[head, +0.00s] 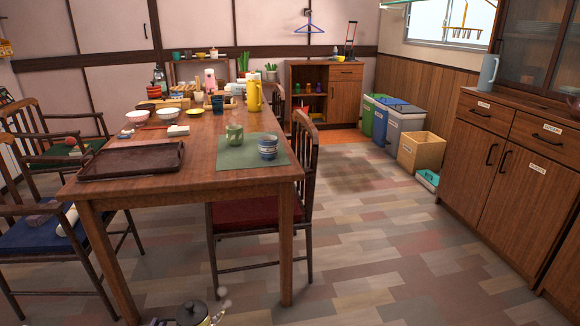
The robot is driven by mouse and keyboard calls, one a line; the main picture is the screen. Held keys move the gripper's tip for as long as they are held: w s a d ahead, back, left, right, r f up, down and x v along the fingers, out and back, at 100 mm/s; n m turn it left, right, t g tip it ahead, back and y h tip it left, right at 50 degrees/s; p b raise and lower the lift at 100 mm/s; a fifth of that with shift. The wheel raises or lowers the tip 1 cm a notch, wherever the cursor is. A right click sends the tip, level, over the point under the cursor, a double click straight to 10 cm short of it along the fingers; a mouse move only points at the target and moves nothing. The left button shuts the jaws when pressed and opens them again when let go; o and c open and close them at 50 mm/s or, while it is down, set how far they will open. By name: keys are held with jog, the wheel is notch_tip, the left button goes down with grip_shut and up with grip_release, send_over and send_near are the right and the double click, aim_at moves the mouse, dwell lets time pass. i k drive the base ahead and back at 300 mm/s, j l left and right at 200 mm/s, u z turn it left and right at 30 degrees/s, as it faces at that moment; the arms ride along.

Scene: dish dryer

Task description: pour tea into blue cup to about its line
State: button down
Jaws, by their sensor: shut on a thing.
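A teapot with a dark grey lid (191,313) shows at the bottom edge, in front of the table and apart from it. Most of it is cut off by the frame. My gripper (207,321) is barely in view there, shut on the teapot; its fingers are mostly hidden. The blue cup (267,146) stands upright on the green mat (230,158) near the table's right front corner. Its inside and its line are too small to read. My gripper and the teapot are low and in front of the cup, well away from it.
A green cup (234,133) stands just left behind the blue cup. A dark tray (131,160) lies on the table (205,180) to the left. Bowls, a yellow flask (253,96) and small items crowd the back. A chair (304,150) stands close at the right; the floor beyond is clear.

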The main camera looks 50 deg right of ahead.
aim_at(268, 144)
jog(key=z, duration=1.3)
